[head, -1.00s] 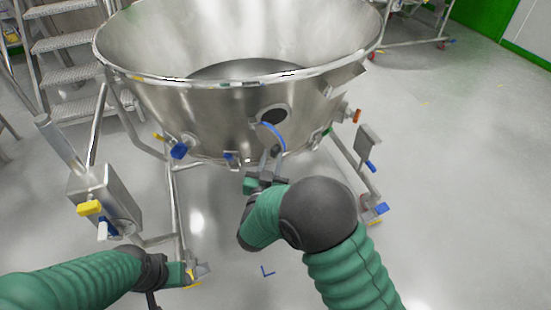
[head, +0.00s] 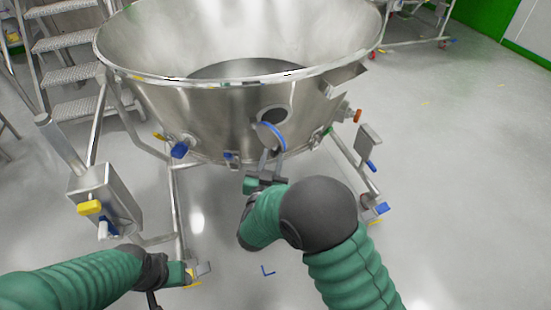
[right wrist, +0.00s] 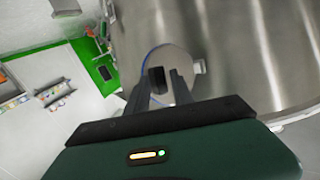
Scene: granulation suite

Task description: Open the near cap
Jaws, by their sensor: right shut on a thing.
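The near cap (head: 266,137) is a round metal disc with a blue rim. It hangs tilted away from the dark round port (head: 274,115) in the front wall of the steel bowl (head: 215,115). My right gripper (head: 270,160) is below and in front of the cap, shut on its small black handle. In the right wrist view the handle (right wrist: 157,84) lies between the two fingers, against the face of the cap (right wrist: 178,62). My left gripper (head: 200,270) is low at the left, away from the cap; its jaw opening is unclear.
The bowl stands on a tubular frame with casters. A steel box (head: 105,197) with yellow and blue handles is at the left. A valve with an orange knob (head: 357,116) is right of the port. Steps (head: 70,60) stand behind left.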

